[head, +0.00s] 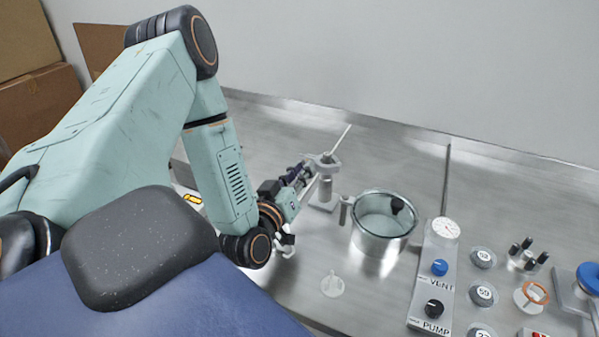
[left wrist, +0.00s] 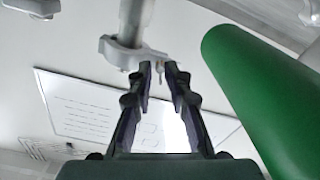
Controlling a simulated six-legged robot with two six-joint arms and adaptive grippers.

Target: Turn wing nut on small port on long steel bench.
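The small port (head: 325,180) is a grey upright metal fitting with a clamp around its top, near the back of the long steel bench (head: 300,262). My left gripper (head: 303,172) reaches to the left side of this clamp. In the left wrist view the clamp ring (left wrist: 128,52) sits around a grey pipe (left wrist: 131,22). The two dark fingers of the left gripper (left wrist: 160,72) stand apart, with their tips at the clamp. A small grey piece, seemingly the wing nut (left wrist: 160,74), shows between the tips; contact is unclear. My right gripper is not in view.
A glass-lidded steel pot (head: 382,228) stands right of the port. Further right are a panel with a gauge (head: 445,230) and VENT and PUMP knobs, and several weights. A white fitting (head: 333,285) lies in front. A large green rounded thing (left wrist: 262,95) fills the wrist view's right.

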